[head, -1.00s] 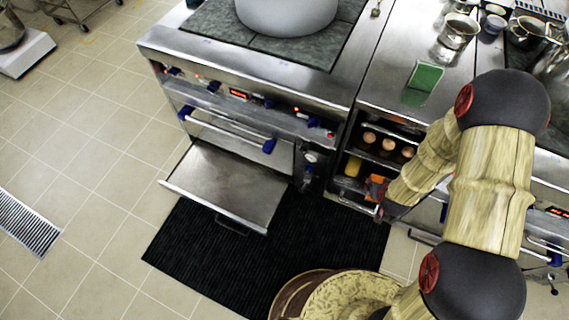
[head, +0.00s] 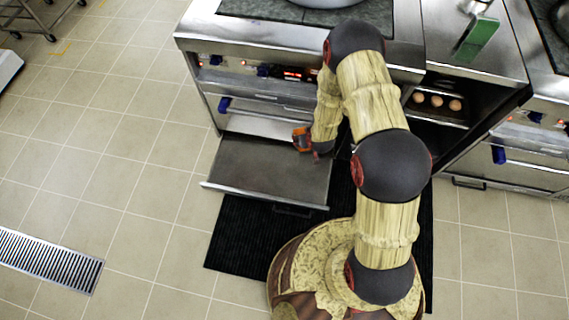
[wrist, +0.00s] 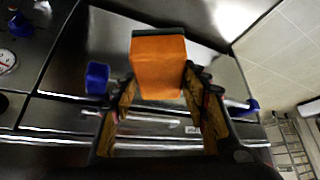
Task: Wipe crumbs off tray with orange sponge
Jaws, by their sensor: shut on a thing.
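The orange sponge (wrist: 158,66), with a dark green layer on one side, is between the two fingers of my gripper (wrist: 160,88) in the wrist view. My gripper is shut on it. In the head view the sponge (head: 301,138) shows at the end of my arm, over the inner right part of a flat metal panel (head: 255,172) that sticks out from the front of the stove. This panel may be the tray. I cannot tell whether the sponge touches it. No crumbs can be made out on it.
The stove (head: 290,45) stands behind the panel, with blue handles and knobs on its front. An open shelf with several eggs (head: 436,101) is at the right. A green board (head: 476,38) lies on the counter. A black mat (head: 245,235) is below, and tiled floor is clear at left.

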